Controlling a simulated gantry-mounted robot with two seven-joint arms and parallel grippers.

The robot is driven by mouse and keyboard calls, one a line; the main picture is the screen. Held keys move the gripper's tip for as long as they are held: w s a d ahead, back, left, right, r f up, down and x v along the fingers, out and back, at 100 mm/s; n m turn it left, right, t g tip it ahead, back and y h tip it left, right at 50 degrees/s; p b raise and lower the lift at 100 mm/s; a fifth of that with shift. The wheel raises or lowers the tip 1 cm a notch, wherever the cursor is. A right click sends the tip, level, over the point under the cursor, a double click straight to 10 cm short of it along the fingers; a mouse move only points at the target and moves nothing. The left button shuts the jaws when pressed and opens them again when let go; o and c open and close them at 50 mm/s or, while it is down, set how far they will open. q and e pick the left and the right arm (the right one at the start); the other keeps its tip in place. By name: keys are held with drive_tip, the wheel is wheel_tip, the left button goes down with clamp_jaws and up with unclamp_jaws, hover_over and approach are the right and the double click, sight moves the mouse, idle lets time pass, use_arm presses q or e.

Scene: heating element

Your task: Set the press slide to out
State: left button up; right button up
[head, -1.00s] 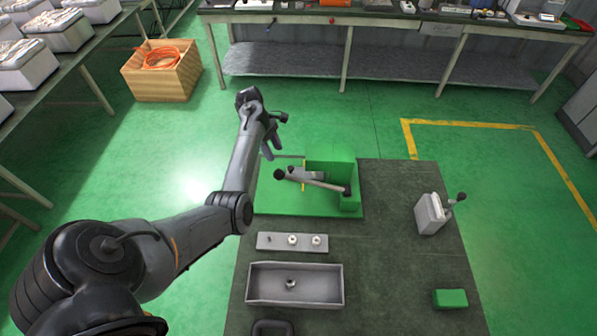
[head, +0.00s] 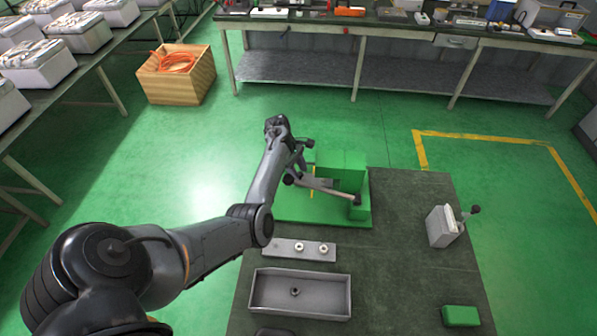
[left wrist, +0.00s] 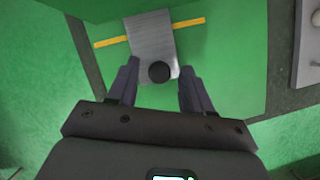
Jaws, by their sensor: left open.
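The press is a green block (head: 342,170) on a green base plate (head: 325,214) at the table's far left. A grey slide plate (left wrist: 150,35) shows at the green block in the left wrist view, crossing a yellow line (left wrist: 188,23). A dark round knob (left wrist: 159,73) sits at its near end. My left gripper (left wrist: 158,84) is open, one finger on each side of the knob, with gaps showing. In the head view my left gripper (head: 299,160) is at the press's left side. A light bar (head: 328,189) slants across the press front. My right gripper is not in view.
A grey strip with white pieces (head: 300,250) and an open grey tray (head: 300,292) stand in front of the press. A grey box with a lever (head: 441,227) and a small green block (head: 461,316) are at the right. The table between is clear.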

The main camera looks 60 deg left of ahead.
use_arm(q)
drive_tip(key=shift+f, duration=0.2)
clamp_jaws()
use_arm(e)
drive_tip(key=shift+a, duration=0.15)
